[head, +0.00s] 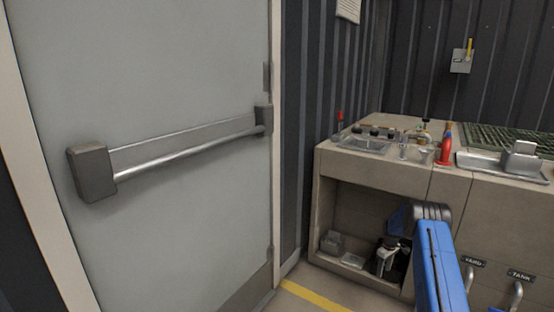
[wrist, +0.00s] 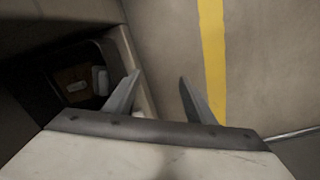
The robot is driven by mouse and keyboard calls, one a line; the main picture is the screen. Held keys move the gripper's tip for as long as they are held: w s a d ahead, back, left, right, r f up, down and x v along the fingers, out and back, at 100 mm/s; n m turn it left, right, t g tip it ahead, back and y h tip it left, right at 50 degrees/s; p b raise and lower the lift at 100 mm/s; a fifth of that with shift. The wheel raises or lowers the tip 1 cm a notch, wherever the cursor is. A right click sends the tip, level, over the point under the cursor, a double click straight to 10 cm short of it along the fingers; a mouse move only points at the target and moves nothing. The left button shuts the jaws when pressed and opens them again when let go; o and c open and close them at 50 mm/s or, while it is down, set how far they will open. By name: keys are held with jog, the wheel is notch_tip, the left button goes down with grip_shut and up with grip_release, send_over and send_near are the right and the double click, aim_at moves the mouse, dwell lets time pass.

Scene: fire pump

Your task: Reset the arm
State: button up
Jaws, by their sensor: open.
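My gripper (wrist: 158,98) shows in the wrist view with its two fingers apart and nothing between them. It points down toward the floor, beside the edge of a dark cabinet opening. In the head view my blue arm (head: 436,262) rises at the lower right, in front of the cabinet. The gripper itself cannot be made out clearly in the head view.
A grey door (head: 170,90) with a push bar (head: 190,153) fills the left. A bench cabinet (head: 385,172) stands at the right, with a tray (head: 362,143), a red bottle (head: 446,145) and an open lower shelf. A yellow stripe (wrist: 212,55) marks the floor.

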jog(key=s+a+r+m+t, duration=0.1)
jog(key=s+a+r, duration=0.3)
jog(key=r, duration=0.8)
jog(key=s+a+r, duration=0.4)
jog(key=r, duration=0.9)
jog(key=s+a+r+m+t, duration=0.1)
jog(key=s+a+r, duration=0.3)
jog(key=r, duration=0.8)
jog(key=s+a+r+m, duration=0.1)
jog(key=s+a+r, duration=0.3)
jog(key=s+r, duration=0.6)
jog(key=s+a+r+m+t, duration=0.1)
jog(key=s+a+r, duration=0.15)
jog(key=s, duration=0.45)
jog(key=s+a+r, duration=0.2)
jog(key=s+r, duration=0.2)
jog(key=s, duration=0.4)
jog(key=s+a+r+m+t, duration=0.1)
jog(key=s+a+r, duration=0.2)
jog(key=s, duration=0.4)
jog(key=s+a+f, duration=0.1)
jog(key=s+f, duration=0.1)
jog(key=s, duration=0.9)
jog(key=s+a+f+m, duration=0.1)
jog(key=s+a+f, duration=0.1)
jog(key=s, duration=1)
jog(key=shift+f+m+t, duration=0.2)
jog(key=shift+m+t, duration=0.1)
jog(key=shift+t, duration=0.1)
